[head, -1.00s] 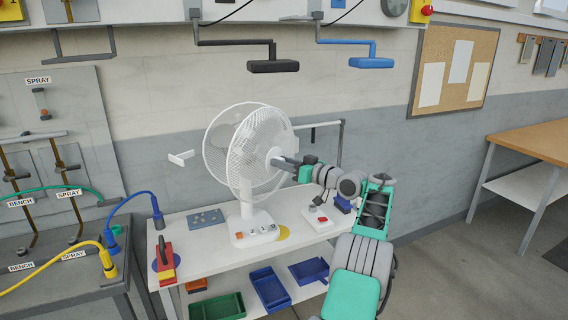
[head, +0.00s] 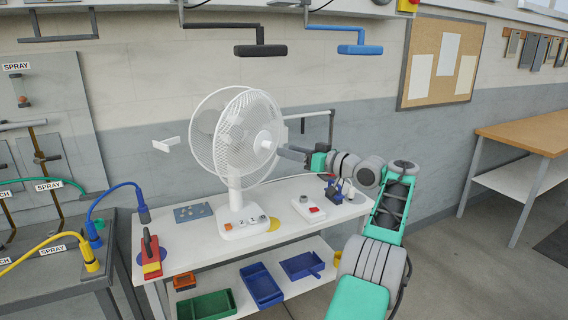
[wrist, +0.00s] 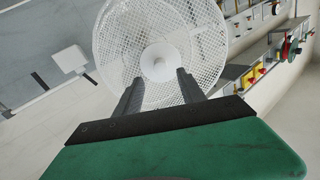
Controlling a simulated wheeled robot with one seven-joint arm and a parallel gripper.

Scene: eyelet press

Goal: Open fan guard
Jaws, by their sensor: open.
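The white fan stands on the bench with two round mesh parts. A thinner ring (head: 196,135) is at the left, and the denser mesh guard (head: 240,150) with a round hub is at the right. The ring's left side stands apart from the denser mesh; I cannot tell how they join. My gripper (head: 281,152) is open and empty at the right of the guard, its fingers pointing at it. In the wrist view the hub of the guard (wrist: 158,62) shows between and beyond the open fingers (wrist: 156,82). Contact is not clear.
The fan base (head: 240,222) stands on a white bench (head: 190,258). A white flat piece (head: 170,143) sticks out left of the fan. A red tool (head: 150,256), a grey plate (head: 192,213) and a small button box (head: 312,212) are on the bench. Trays (head: 207,306) lie below.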

